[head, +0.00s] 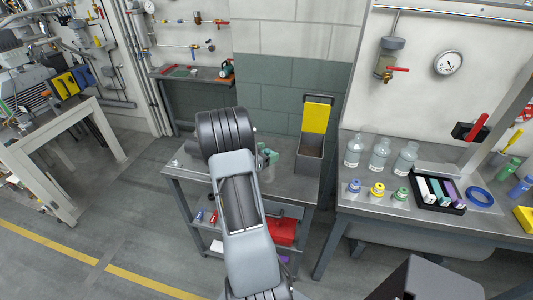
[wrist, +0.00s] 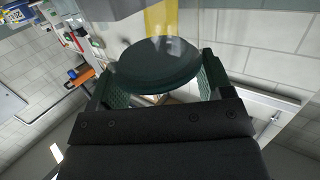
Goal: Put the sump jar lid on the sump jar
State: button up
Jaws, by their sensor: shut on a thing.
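A dark green round disc, which looks like the sump jar lid (wrist: 158,66), is held in the wrist view. My gripper (wrist: 160,82) is shut on it, with a green textured finger at each side. In the head view my own arm covers much of the middle metal cart, and only small teal-green parts (head: 268,156) show beside the arm. I cannot tell if these are my fingers or the lid. I cannot pick out the sump jar with certainty; it may be hidden behind my arm or the lid.
A grey bin (head: 309,158) with a raised yellow lid (head: 316,115) stands on the metal cart (head: 288,189). The right bench (head: 352,208) carries clear bottles (head: 379,155), small coloured-capped bottles (head: 377,190), a black tray (head: 440,204) and a blue ring (head: 481,197).

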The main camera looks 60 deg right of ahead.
jog(key=shift+f, duration=0.25)
jog(key=o, duration=0.9)
jog(key=shift+o, duration=0.2)
jog(key=shift+a, duration=0.1)
jog(key=b+v, duration=0.2)
jog(key=v, duration=1.1)
jog(key=shift+a+b, duration=0.3)
jog(key=shift+a, duration=0.05)
jog(key=shift+r, duration=0.15)
